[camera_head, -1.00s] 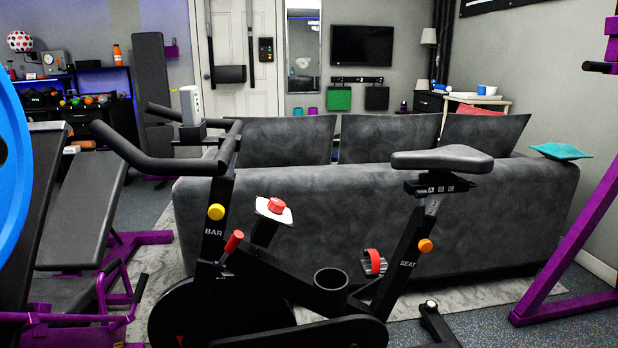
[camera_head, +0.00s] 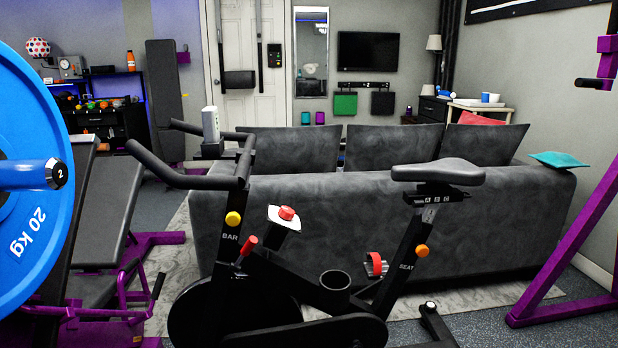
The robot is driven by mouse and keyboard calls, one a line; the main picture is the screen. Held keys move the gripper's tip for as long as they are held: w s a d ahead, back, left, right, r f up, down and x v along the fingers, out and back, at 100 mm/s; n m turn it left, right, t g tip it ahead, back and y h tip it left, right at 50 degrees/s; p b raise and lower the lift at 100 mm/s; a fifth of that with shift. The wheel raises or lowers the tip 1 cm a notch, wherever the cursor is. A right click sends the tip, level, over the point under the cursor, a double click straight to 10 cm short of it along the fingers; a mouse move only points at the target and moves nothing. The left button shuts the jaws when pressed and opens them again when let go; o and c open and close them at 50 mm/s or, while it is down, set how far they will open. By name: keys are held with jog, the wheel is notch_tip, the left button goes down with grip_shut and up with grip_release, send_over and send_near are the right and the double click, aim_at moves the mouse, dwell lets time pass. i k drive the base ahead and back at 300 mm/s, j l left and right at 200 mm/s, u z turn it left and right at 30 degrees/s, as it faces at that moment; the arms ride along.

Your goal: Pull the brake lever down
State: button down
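A black exercise bike (camera_head: 300,297) stands in front of me, side on, with its handlebars on the left and its seat on the right. A short lever with a red tip (camera_head: 249,243) sticks up at a tilt from the bike's frame, below the yellow "BAR" knob (camera_head: 233,219). A red knob on a white plate (camera_head: 286,213) sits just to its right. No label shows which of the two red parts is the brake lever; the red-tipped one looks like a lever. My gripper is not in view, and nothing touches the lever.
A large blue 20 kg plate (camera_head: 32,235) fills the near left edge, with a bench (camera_head: 105,213) beside it. A dark sofa (camera_head: 330,222) stands behind the bike. A purple rack (camera_head: 565,250) stands at right. Some floor is open at the lower right.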

aim_at(251, 242)
jog(key=k+l+z, duration=0.2)
jog(key=k+l, duration=0.2)
jog(key=k+l+z, duration=0.25)
jog(key=l, duration=0.3)
jog(key=k+z, duration=0.1)
